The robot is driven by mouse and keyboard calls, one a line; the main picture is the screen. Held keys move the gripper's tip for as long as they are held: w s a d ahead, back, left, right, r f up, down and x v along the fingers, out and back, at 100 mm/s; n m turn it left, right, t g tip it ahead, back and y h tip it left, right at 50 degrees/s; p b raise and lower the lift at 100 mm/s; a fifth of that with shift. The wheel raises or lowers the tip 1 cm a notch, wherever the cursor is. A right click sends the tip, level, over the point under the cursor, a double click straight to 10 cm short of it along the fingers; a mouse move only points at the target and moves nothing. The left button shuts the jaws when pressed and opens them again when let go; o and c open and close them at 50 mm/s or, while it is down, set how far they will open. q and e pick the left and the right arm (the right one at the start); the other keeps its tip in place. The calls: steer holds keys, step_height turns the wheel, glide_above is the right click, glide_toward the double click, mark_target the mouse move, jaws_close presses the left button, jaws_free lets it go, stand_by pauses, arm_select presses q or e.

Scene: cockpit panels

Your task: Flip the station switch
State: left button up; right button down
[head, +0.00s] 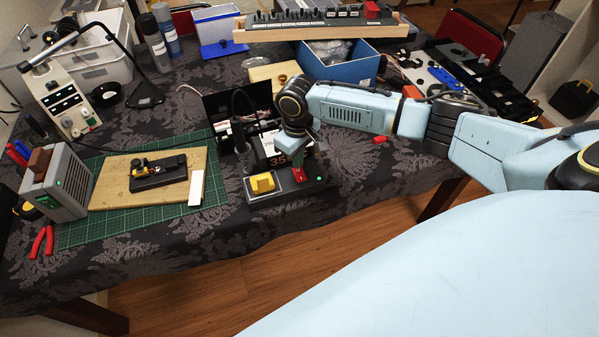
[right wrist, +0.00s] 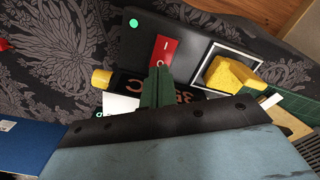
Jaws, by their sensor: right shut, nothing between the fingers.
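The station (head: 285,190) is a dark grey box at the front edge of the table, with a yellow block-like part (head: 262,183) and a red rocker switch (head: 299,175) on top. In the right wrist view the red switch (right wrist: 164,50) shows white I and O marks, and a round green light (right wrist: 133,23) glows near the station's corner. My right gripper (right wrist: 157,76) is shut and empty, its green fingers just over the switch's near end. In the head view the right gripper (head: 303,163) points down at the switch. Contact cannot be told. My left gripper is not in view.
Behind the station stands a black case (head: 272,147) with "35" on it. To the left are a green cutting mat (head: 120,222), a wooden board (head: 110,193) and a grey box (head: 62,183). A blue bin (head: 345,68) stands farther back.

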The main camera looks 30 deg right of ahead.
steer(key=shift+f+b, duration=0.35)
steer(key=shift+f, duration=0.6)
stand_by(0.8)
steer(key=shift+r, duration=0.1)
step_height(320, 180, up, 7)
steer(key=p, duration=0.8)
steer(key=shift+p, duration=0.4)
